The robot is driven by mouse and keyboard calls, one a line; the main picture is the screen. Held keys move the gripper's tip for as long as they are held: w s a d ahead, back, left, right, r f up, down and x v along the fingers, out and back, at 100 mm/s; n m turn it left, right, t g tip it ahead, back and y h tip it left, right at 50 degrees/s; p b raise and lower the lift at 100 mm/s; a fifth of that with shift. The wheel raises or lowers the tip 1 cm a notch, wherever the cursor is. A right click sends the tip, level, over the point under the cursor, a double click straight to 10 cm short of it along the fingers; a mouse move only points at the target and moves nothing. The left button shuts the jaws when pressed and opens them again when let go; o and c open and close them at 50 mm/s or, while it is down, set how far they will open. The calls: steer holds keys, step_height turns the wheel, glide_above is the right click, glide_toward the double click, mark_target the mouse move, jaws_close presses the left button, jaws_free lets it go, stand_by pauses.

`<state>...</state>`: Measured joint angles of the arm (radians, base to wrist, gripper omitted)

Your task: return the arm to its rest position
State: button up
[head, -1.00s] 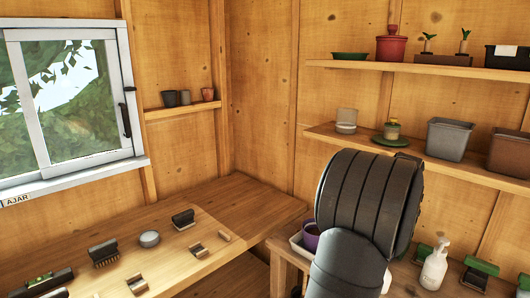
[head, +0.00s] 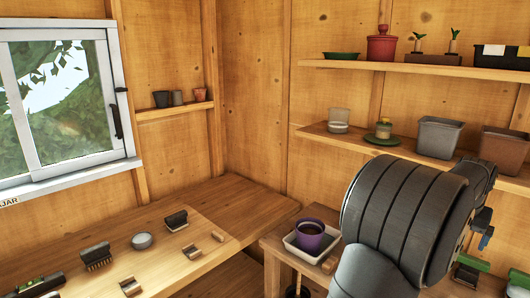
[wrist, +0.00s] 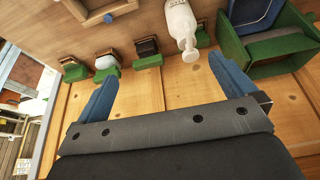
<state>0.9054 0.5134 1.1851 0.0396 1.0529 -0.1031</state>
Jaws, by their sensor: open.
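My gripper (wrist: 162,92) is open and empty in the wrist view, its two blue fingers spread wide apart. Wooden boards show between and below the fingers. In the head view my dark arm fills the lower right and covers part of the bench. A blue fingertip shows just past the arm at the right, and the rest of the gripper is hidden. A white pump bottle (wrist: 180,22) and a green box (wrist: 262,68) show beyond the fingers in the wrist view, both apart from them.
A purple pot (head: 310,236) stands in a white tray (head: 294,245) left of my arm. Shelves with pots (head: 440,138) line the right wall. The left bench holds a brush (head: 96,257) and small blocks. A window (head: 60,110) is at left. Air above the left bench is clear.

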steer(key=s+d+f+m, duration=0.1)
steer(key=s+d+f, duration=0.1)
steer(key=s+d, duration=0.5)
steer(key=s+d+f+m+g, duration=0.1)
steer(key=s+d, duration=0.5)
steer(key=s, duration=0.9)
step_height(320, 180, down, 2)
steer(key=shift+s+d+f+m+h, duration=0.15)
steer(key=shift+d+f+m+h, duration=0.15)
steer(key=shift+d+m, duration=0.15)
steer(key=shift+a+r, duration=0.1)
steer(key=w+a+r+n, duration=0.1)
steer(key=w+a+r, duration=0.1)
steer(key=w+a, duration=0.3)
steer(key=w+a+r+n, duration=0.1)
steer(key=w+a, duration=0.4)
steer(key=w, duration=0.8)
steer(key=shift+r+t, duration=0.4)
steer(key=shift+r, duration=0.35)
